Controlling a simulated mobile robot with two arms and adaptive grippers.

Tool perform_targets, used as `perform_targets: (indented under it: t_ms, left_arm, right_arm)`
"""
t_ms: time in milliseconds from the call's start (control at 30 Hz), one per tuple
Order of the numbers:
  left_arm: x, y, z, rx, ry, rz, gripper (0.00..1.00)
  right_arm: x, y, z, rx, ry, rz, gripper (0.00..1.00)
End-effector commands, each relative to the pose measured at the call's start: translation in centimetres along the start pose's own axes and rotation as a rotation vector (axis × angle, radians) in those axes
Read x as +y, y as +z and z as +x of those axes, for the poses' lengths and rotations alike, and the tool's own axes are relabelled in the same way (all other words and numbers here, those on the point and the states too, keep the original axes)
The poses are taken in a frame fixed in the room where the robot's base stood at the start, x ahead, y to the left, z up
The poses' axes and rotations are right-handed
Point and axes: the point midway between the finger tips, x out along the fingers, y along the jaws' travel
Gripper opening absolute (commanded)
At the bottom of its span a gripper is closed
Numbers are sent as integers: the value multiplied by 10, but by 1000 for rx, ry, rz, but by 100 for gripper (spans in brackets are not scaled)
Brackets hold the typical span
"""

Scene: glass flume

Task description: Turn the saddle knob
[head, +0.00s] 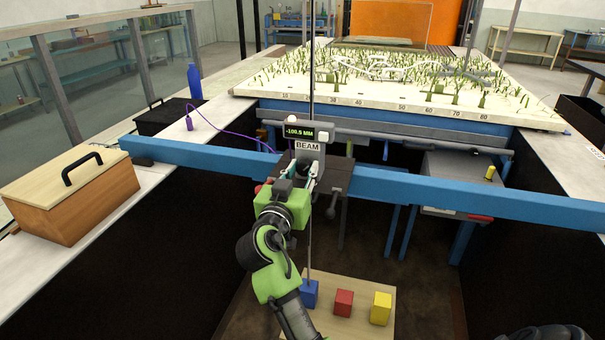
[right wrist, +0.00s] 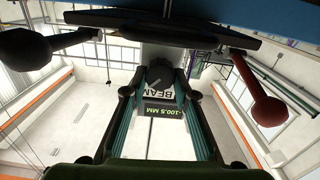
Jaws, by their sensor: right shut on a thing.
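The saddle (head: 338,176) is a dark block on the long blue beam (head: 420,191), with a grey gauge head labelled BEAM and a display (head: 309,133) reading -100.5 MM. In the head view the gripper mostly hides the knob. My left gripper is not in view.
A red-ended lever (right wrist: 262,112) and a black-ended lever (right wrist: 25,55) flank the knob. A thin vertical rod passes by the saddle. Below stands a board with blue (head: 309,293), red (head: 343,302) and yellow (head: 380,308) blocks. A wooden box (head: 70,195) sits left.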

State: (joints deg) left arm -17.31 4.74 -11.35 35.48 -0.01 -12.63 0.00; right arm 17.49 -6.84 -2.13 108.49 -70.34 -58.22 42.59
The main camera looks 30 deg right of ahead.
Motion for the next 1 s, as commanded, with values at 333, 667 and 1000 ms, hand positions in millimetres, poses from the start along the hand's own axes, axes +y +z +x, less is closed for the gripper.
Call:
perform_targets:
  t_ms: [333, 667, 1000]
  left_arm:
    - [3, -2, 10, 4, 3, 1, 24]
    - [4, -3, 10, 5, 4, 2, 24]
    - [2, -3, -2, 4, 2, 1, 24]
  right_arm:
    - [0, 0, 0, 0, 1, 18, 5]
    - [1, 0, 0, 1, 1, 18, 43]
    - [1, -3, 1, 1, 1, -1, 43]
